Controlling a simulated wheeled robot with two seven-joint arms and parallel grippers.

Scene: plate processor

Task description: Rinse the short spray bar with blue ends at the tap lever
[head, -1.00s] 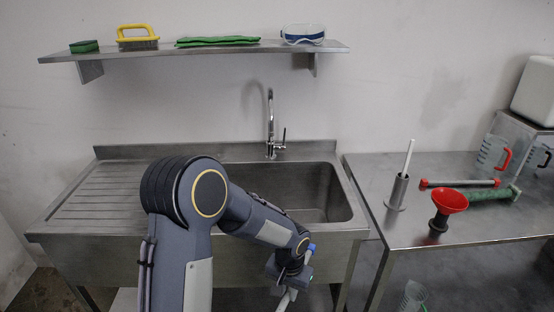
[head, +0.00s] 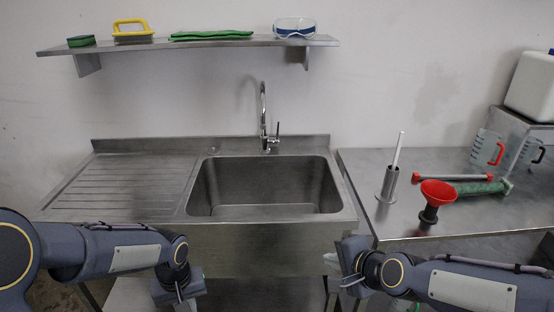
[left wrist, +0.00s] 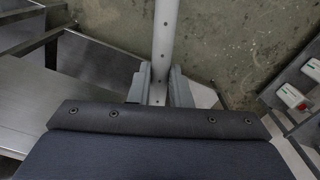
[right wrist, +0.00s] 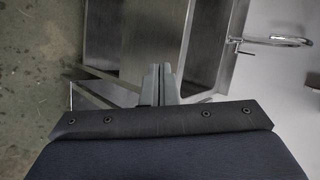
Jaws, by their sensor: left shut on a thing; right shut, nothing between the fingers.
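My left gripper (head: 176,290) is low at the left, in front of the sink unit. In the left wrist view its fingers (left wrist: 157,92) are shut on a pale grey bar with small holes, the spray bar (left wrist: 164,38). The bar runs out of the top of that view, so its blue ends are hidden. My right gripper (head: 346,282) is at the sink's front right corner. Its fingers (right wrist: 159,85) are shut and empty. The tap (head: 264,108) stands behind the basin, with its lever (head: 278,131) at its right side. The tap lever (right wrist: 233,41) also shows in the right wrist view.
The sink basin (head: 207,182) is empty, with a clear drainboard (head: 120,185) at left.

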